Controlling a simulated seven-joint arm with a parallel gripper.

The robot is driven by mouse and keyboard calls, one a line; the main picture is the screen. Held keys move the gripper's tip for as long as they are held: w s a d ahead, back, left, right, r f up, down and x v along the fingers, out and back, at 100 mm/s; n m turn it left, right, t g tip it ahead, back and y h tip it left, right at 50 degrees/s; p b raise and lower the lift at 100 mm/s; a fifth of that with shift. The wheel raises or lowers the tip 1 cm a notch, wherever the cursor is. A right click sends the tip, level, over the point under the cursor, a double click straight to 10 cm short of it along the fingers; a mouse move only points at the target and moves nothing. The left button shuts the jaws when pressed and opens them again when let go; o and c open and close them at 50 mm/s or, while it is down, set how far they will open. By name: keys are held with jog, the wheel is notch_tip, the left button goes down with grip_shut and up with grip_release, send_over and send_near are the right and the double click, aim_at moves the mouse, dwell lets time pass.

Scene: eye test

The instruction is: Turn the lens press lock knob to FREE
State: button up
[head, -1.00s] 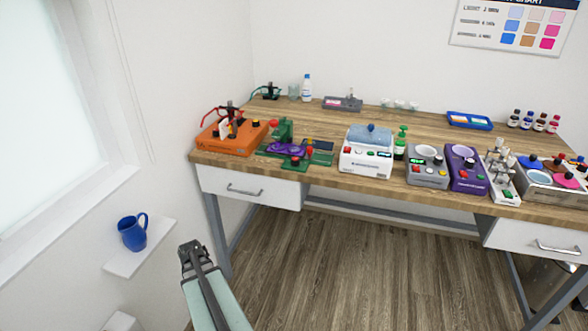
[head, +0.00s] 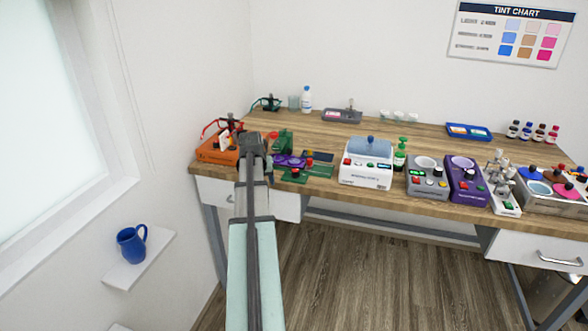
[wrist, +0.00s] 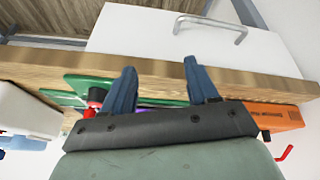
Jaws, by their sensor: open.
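A green device (head: 284,142) with a purple part (head: 289,161) and red knobs stands near the left front of the table; it looks like the lens press. In the wrist view its green base (wrist: 85,84) and a red knob (wrist: 97,95) show beyond the left finger. No FREE mark is legible, and I cannot tell which knob is the lock knob. My gripper (head: 252,140) is in front of the table edge, between the orange device and the green one in the head view. In the wrist view my gripper (wrist: 160,68) is open, with nothing between its fingers.
An orange device (head: 215,147) is left of the green one; a white machine (head: 367,172) with a blue lid is right of it. A drawer (wrist: 130,30) with a handle lies below the table edge. A blue mug (head: 131,246) stands on a wall shelf (head: 150,258).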

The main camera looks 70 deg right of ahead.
jog(key=s+d+r+m+g, duration=0.1)
jog(key=s+d+r+m, duration=0.1)
jog(key=d+r, duration=0.35)
jog(key=s+d+r+m+g, duration=0.1)
jog(key=d+r+m, duration=0.1)
jog(key=r, duration=0.7)
jog(key=m+g+y, duration=0.1)
jog(key=m, duration=0.5)
send_near(295, 170)
jog(key=x, duration=0.8)
jog(key=shift+s+f, duration=0.1)
jog(key=shift+f, duration=0.2)
jog(key=shift+c, duration=0.4)
jog(key=c, duration=1)
jog(key=shift+o, duration=0.2)
